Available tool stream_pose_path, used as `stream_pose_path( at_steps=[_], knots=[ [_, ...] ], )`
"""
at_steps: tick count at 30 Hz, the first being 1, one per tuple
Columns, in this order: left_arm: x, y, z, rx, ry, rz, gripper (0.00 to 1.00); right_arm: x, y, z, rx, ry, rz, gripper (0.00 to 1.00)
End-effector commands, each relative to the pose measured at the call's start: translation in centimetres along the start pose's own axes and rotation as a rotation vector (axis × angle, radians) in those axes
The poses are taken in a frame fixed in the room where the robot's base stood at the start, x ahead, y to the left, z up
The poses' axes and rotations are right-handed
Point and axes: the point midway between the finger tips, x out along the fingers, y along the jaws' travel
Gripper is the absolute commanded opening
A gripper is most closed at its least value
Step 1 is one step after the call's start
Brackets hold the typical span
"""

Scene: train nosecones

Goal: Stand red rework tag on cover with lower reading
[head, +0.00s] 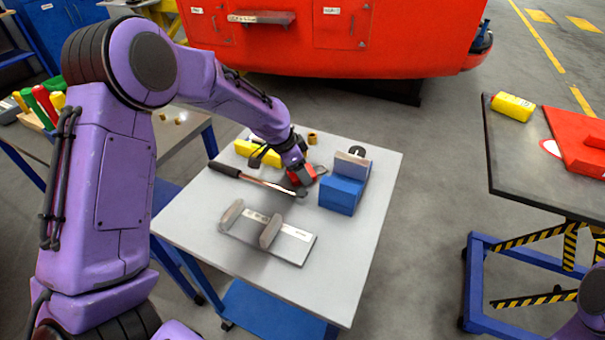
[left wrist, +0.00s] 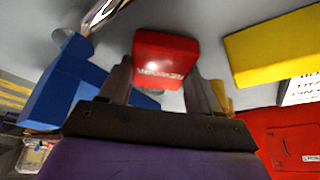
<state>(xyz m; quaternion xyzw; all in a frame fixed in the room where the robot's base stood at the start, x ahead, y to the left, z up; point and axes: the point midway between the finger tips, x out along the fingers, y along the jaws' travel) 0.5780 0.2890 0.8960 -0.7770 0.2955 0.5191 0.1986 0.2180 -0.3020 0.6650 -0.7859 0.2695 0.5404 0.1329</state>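The red tag (left wrist: 166,60) is a small red block with faint lettering. In the left wrist view it lies between the two fingers of my left gripper (left wrist: 160,88), with a finger close along each side. I cannot tell whether the fingers press on it. In the head view my left gripper (head: 302,176) is low over the grey table, and the red tag (head: 320,168) shows partly behind it. No cover with a legible reading shows. A round dial (head: 357,151) sits by a grey piece on a blue block (head: 342,195), right of the gripper. My right gripper is not in view.
A dark-handled tool (head: 225,169) and a yellow block (head: 250,152) lie near my gripper. A grey bracket (head: 295,243) with two upright plates stands in front. The right table (head: 510,155) holds a yellow block (head: 513,106) and a red part (head: 575,145). The near table edge is clear.

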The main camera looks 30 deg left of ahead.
Motion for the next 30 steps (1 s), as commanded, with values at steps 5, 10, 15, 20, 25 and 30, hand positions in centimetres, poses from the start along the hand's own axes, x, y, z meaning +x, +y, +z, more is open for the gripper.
stream_pose_path(
  at_steps=[5, 10, 15, 20, 25, 30],
  knots=[
    [0.0, 0.0, 0.0, 0.0, 0.0, 0.0, 0.28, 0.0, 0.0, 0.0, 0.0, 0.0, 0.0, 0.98],
    [-0.6, 0.0, -0.3, 0.0, 0.001, -0.001, 0.28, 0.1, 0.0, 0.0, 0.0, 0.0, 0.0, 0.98],
    [-4.0, -0.1, -1.7, 0.002, 0.005, -0.004, 0.28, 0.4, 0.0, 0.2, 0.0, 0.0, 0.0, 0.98],
    [-7.3, 0.0, -3.1, 0.002, 0.002, -0.002, 0.28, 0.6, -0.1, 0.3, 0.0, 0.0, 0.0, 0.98],
    [-9.1, 0.0, -3.8, 0.001, 0.001, 0.0, 0.28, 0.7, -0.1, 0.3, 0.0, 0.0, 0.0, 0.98],
    [-9.3, 0.0, -3.9, -0.001, 0.0, 0.001, 0.28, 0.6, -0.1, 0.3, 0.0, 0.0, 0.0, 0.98]
  ],
)
